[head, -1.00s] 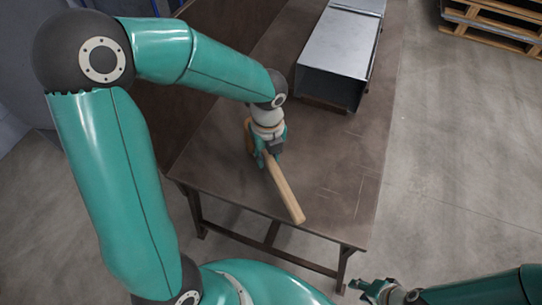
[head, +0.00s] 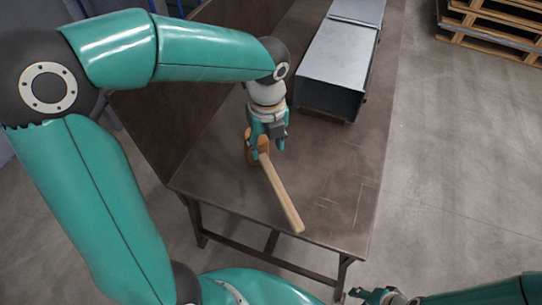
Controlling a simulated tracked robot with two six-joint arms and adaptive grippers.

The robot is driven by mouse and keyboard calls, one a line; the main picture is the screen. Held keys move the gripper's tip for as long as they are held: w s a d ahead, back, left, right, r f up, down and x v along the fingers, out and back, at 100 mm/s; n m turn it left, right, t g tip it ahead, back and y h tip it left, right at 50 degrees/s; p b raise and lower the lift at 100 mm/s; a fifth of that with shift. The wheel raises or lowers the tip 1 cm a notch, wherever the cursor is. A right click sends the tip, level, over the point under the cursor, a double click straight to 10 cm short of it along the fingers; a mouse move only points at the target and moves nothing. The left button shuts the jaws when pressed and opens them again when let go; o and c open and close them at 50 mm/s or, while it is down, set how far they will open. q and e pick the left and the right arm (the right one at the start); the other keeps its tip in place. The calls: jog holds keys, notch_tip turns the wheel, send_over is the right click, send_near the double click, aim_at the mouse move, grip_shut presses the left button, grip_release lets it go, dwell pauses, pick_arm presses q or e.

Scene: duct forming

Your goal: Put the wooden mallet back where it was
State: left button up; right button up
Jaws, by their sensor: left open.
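The wooden mallet (head: 281,195) lies on the brown table (head: 330,170), its pale handle pointing toward the table's front edge. Its darker head is at the far end, partly hidden by my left gripper. My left gripper (head: 267,150) is open, right at the mallet's head end, with its fingers pointing down. I cannot tell whether a finger touches the mallet. My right gripper (head: 372,296) is at the bottom edge of the view, away from the table top and far from the mallet; its jaw state is unclear.
A grey sheet-metal duct (head: 337,65) rests on the table behind and right of the mallet. A dark upright panel (head: 165,120) borders the table's left side. Wooden pallets (head: 490,30) stand on the floor at the back right. The table's front right is clear.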

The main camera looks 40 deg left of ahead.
pick_arm(q)
jog(key=shift+r, duration=1.55)
